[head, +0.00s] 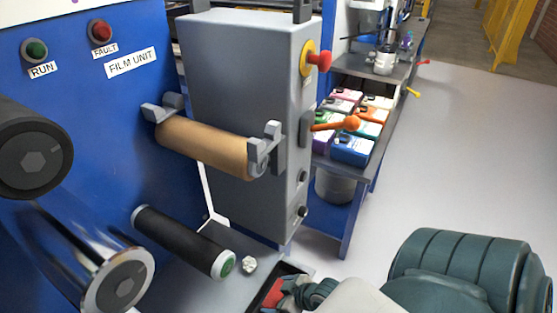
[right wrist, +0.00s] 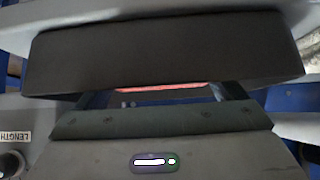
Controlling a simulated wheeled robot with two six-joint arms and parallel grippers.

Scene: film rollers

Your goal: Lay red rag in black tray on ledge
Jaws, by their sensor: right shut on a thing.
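A small part of the red rag (head: 273,294) shows at the bottom of the head view, at the tip of my right gripper (head: 290,291). The right gripper is shut on the rag, low over the dark opening of the black tray (head: 291,268). Only the tray's far corner shows; my arm and the picture's edge hide the rest. I cannot tell if the rag touches the tray floor. In the right wrist view, a thin red strip of the rag (right wrist: 165,87) shows beyond a wide dark part. My left gripper is out of view.
The grey ledge (head: 215,279) carries a crumpled white piece (head: 249,264) beside the tray. A black roller (head: 182,241) and a brown roller (head: 205,147) jut from the blue film unit (head: 100,150). A shelf (head: 368,166) holds several coloured boxes; open floor lies right.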

